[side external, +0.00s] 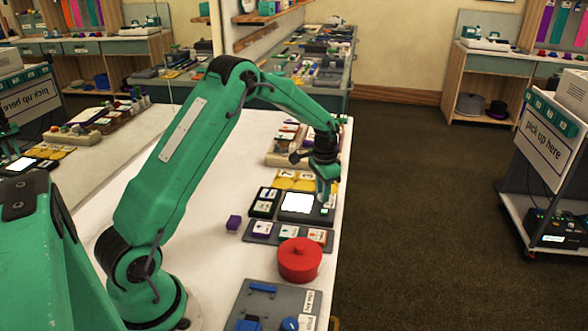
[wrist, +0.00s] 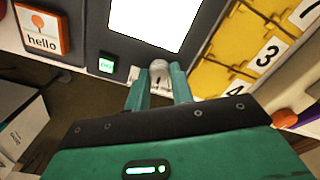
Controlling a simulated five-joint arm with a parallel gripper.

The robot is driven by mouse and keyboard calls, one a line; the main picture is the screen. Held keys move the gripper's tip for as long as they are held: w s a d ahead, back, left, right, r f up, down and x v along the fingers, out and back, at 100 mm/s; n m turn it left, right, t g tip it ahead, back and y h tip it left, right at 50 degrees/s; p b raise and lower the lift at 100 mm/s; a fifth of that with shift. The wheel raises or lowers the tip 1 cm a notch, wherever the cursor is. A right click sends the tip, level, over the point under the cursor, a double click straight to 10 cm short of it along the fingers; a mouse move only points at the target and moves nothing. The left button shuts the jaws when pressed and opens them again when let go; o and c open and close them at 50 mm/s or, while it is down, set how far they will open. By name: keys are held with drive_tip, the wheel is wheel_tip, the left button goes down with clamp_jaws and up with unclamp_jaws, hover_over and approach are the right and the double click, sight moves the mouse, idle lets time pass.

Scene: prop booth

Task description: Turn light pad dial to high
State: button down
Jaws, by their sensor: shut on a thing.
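The light pad is a dark frame with a glowing white panel (side external: 298,203), lying flat near the table's right edge. The panel also shows at the top of the wrist view (wrist: 150,18). Its dial (wrist: 158,66) is a small grey round knob on a pale marked strip below the panel. My gripper (wrist: 161,80) is shut on the dial, one green finger on each side. In the side view my gripper (side external: 324,194) points down at the pad's right side and hides the dial. The fingers cover part of the markings, so the dial's setting is unclear.
A small green-lit display (wrist: 106,65) sits beside the dial. Yellow number tiles (wrist: 235,55) and a "hello" card (wrist: 42,30) lie close to the pad. A red round pot (side external: 300,260) and a purple block (side external: 233,223) stand nearby. The table's left part is clear.

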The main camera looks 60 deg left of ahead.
drive_tip(key=n, duration=0.5)
drive_tip(key=shift+n, duration=0.4)
drive_tip(key=n, duration=0.4)
drive_tip(key=shift+n, duration=0.4)
drive_tip(key=c, duration=1.2)
unclamp_jaws()
wheel_tip(320, 180, up, 7)
drive_tip(key=shift+w+r, duration=0.1)
drive_tip(key=shift+r, duration=0.35)
